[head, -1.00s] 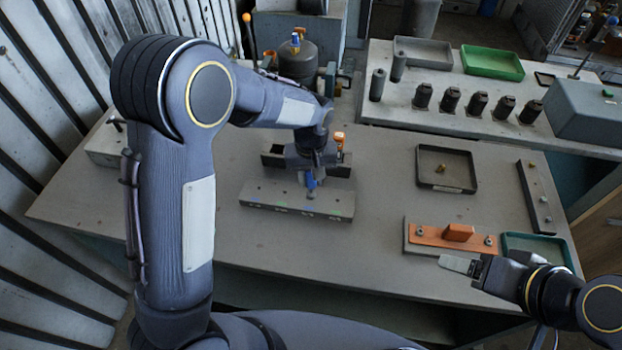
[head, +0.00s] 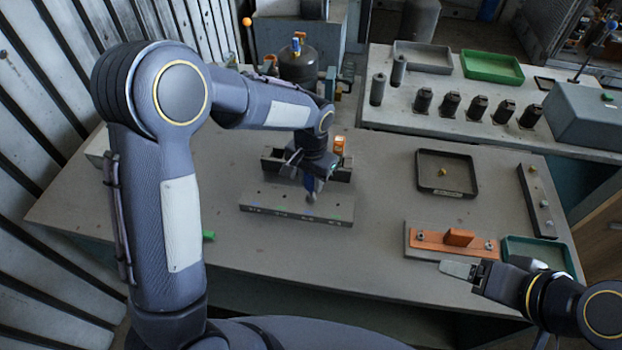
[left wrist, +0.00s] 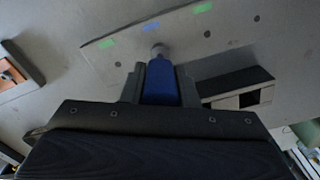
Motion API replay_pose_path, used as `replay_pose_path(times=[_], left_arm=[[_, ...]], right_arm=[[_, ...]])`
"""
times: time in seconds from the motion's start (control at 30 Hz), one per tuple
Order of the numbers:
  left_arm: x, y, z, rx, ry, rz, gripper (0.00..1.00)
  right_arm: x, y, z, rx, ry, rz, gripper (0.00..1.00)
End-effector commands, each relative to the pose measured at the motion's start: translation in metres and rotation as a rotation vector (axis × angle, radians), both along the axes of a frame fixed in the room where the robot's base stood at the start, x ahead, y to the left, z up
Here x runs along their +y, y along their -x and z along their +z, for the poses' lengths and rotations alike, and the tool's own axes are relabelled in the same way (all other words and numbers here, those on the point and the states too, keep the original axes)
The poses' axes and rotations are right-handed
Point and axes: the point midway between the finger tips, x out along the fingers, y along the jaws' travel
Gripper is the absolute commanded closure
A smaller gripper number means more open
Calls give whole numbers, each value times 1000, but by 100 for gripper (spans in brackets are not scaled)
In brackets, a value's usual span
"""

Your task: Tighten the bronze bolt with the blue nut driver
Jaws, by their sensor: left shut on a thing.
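My left gripper (head: 312,180) is shut on the blue nut driver (left wrist: 160,82), which points down at the grey block (head: 270,204) with green and blue marks. In the left wrist view the driver's grey socket end overlaps the block (left wrist: 185,38) near a blue mark, in line with its row of holes. Whether it touches is unclear, and I see no bolt under the socket. A small brass-coloured piece (head: 443,172) lies in the black tray (head: 447,190); I cannot tell if it is the bronze bolt. My right gripper (head: 460,269) is at the right front; its jaw opening is unclear.
A dark open box (head: 340,173) stands just behind the block. An orange-brown plate with a raised handle (head: 458,237) lies beside my right gripper. A rail with bolts (head: 535,200) is at the right. Several dark sockets (head: 450,104) stand on the back bench. The table's middle is clear.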

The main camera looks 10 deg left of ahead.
Motion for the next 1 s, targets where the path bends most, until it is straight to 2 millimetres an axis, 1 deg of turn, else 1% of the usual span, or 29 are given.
replay_pose_path(times=[0.1,0.5,0.7,0.77,0.93,1.0], left_arm=[[0,0,7,-2,1,0,100],[0,0,23,-1,0,0,100],[0,0,28,-1,0,0,100],[-1,-1,34,-3,1,0,100],[-1,-1,55,-4,2,0,100],[-1,-1,61,-4,2,0,100]], right_arm=[[0,0,5,0,0,0,26],[0,0,15,0,0,0,26],[0,0,17,0,0,0,26],[0,0,19,0,0,0,26],[0,0,25,0,0,0,26],[0,0,23,0,0,0,26]])
